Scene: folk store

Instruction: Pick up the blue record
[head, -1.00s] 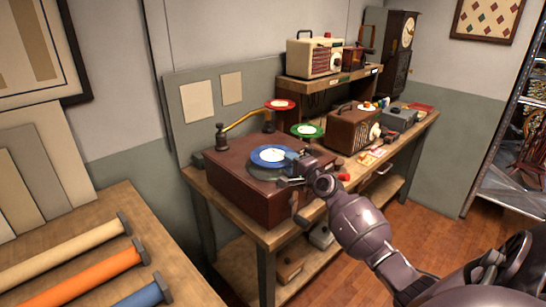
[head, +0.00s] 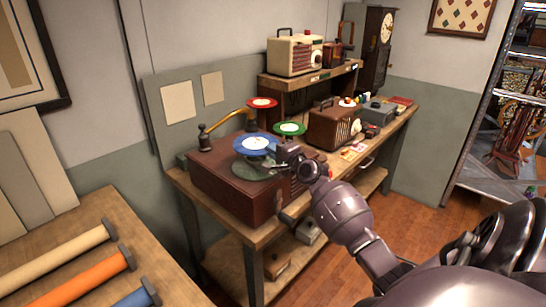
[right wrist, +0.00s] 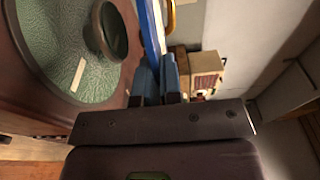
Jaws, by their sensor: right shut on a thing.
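The blue record (head: 256,144), with a pale centre label, is held level above the green platter (head: 249,172) of a brown record player (head: 235,193). My right gripper (head: 277,153) is shut on the record's right edge. In the right wrist view, the two blue-grey fingers (right wrist: 158,78) pinch the record, seen nearly edge-on as a blue and white strip (right wrist: 152,32). The platter (right wrist: 62,45) lies bare to its left. My left gripper is not in view.
A red record (head: 262,102) and a green record (head: 290,128) stand behind the player, close to the blue one. A brass-coloured arm (head: 228,118) curves behind it. A brown radio (head: 335,124) stands right on the bench. Coloured rolls (head: 75,278) lie at lower left.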

